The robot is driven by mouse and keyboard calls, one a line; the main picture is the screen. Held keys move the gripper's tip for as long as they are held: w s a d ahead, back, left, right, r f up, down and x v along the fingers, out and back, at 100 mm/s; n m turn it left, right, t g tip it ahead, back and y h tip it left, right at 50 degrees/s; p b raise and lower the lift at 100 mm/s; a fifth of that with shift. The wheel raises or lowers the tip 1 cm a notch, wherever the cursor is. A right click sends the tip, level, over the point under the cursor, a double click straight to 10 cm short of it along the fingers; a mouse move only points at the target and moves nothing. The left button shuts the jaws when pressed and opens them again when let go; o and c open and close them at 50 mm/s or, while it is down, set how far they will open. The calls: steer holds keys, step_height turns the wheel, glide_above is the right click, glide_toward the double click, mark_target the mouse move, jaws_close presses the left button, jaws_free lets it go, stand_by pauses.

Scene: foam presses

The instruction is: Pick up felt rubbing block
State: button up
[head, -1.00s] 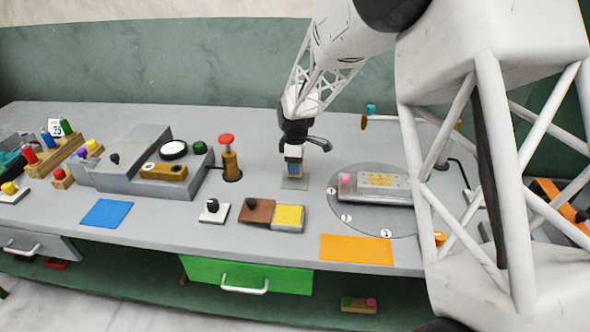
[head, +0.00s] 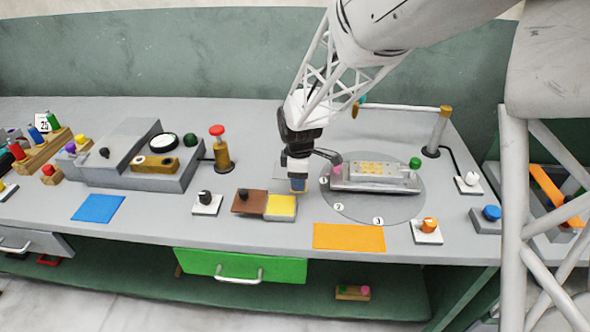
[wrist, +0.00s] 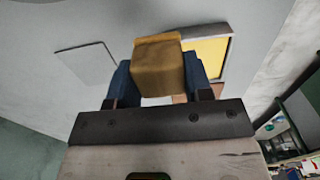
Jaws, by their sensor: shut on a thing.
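My gripper (head: 298,182) is above the table, just right of the yellow pad in the head view. Its blue fingers show in the wrist view (wrist: 162,85), shut on the two sides of a tan-brown block (wrist: 160,66), which I take to be the felt rubbing block. The block sticks out past the fingertips. In the head view the block is small and mostly covered by the fingers. In the wrist view a bare grey square plate (wrist: 86,63) lies on the table at the left, apart from the block.
Right of my gripper a round turntable (head: 400,208) bears a metal plate with pink and green knobs (head: 375,175). An orange mat (head: 349,238) lies at the front edge.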

steer(key=shift+s+d+r, duration=0.1)
steer(key=shift+s+d, duration=0.1)
steer(key=shift+s, duration=0.3)
steer(key=shift+s+d+r, duration=0.1)
steer(key=shift+s+d, duration=0.1)
steer(key=shift+s, duration=0.3)
steer(key=o, duration=0.4)
steer(key=shift+c, duration=1.3)
